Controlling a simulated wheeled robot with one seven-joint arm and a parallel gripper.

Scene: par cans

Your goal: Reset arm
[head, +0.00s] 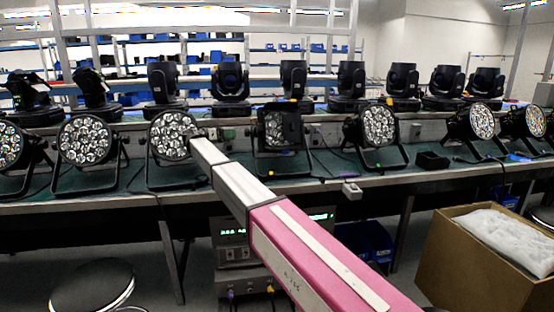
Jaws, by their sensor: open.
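My arm reaches from the lower right toward the upper left as a pink, then grey and white, beam. My gripper (200,150) appears to be its narrow pale far end, and it is open. I see nothing held there. In the picture this end lies just right of the lower edge of a black par can (174,134) with a face of round lenses. Whether it touches the can, I cannot tell.
More par cans stand along the bench, including one at the left (87,141) and one at the right (379,125). Black moving-head lights (230,82) line the raised shelf behind. A cardboard box (470,265), a round stool (92,287) and rack equipment (232,240) are in front or below.

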